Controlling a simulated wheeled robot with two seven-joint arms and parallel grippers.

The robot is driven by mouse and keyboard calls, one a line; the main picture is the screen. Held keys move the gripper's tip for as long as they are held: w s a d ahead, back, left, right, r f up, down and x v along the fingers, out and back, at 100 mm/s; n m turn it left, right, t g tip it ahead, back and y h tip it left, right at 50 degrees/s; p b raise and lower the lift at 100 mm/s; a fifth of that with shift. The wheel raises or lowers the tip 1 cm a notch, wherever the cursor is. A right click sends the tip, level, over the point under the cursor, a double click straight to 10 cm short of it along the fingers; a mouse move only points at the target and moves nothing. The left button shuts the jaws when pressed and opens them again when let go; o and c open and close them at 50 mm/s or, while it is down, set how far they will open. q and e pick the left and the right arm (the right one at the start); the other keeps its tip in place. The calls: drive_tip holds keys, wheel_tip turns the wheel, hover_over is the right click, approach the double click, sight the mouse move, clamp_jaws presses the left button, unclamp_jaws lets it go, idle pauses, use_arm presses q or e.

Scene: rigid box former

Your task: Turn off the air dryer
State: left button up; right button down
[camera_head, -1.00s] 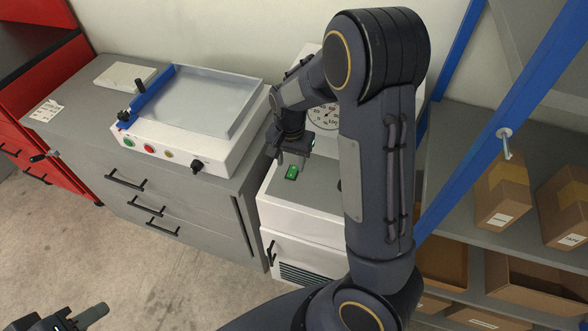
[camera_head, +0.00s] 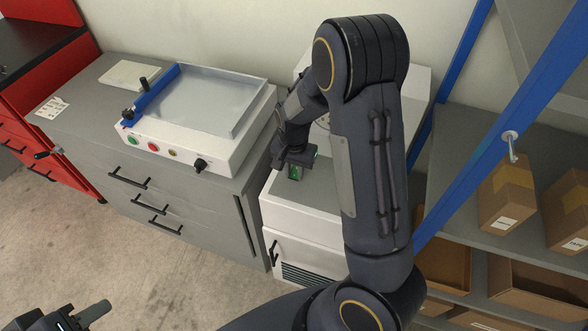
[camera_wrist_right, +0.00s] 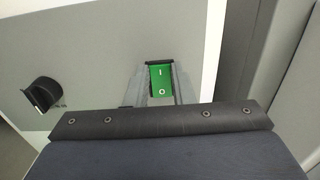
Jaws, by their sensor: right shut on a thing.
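The air dryer (camera_head: 300,222) is a white cabinet with a grey top, standing at centre in the head view, partly behind my right arm. Its green rocker switch (camera_wrist_right: 161,80), marked I and O, shows in the right wrist view. A sliver of green shows in the head view (camera_head: 295,173). My right gripper (camera_head: 293,170) is down at the grey top, its fingers on both sides of the switch, shut on it. A black knob (camera_wrist_right: 42,93) sits left of the switch. My left gripper (camera_head: 85,318) is at the lower left corner, partly cut off, away from the dryer.
A white box former (camera_head: 205,120) with coloured buttons stands on a grey drawer cabinet (camera_head: 150,200) to the left. A blue-framed shelf with cardboard boxes (camera_head: 507,195) is on the right. Open floor lies in front of the drawers.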

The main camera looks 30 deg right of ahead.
drive_tip(key=shift+w+d+r+g+y+p, duration=0.1)
drive_tip(key=shift+w+d+g+y+p, duration=0.1)
drive_tip(key=shift+g+y, duration=0.35)
drive_tip(key=shift+w+d+r+g+y+p, duration=0.1)
drive_tip(key=shift+d+g+y+p, duration=0.1)
drive_tip(key=shift+g+y, duration=0.3)
drive_tip(key=c, duration=1.2)
unclamp_jaws()
drive_tip(key=shift+c, duration=0.2)
drive_tip(key=v, duration=0.7)
drive_tip(key=shift+r, duration=0.4)
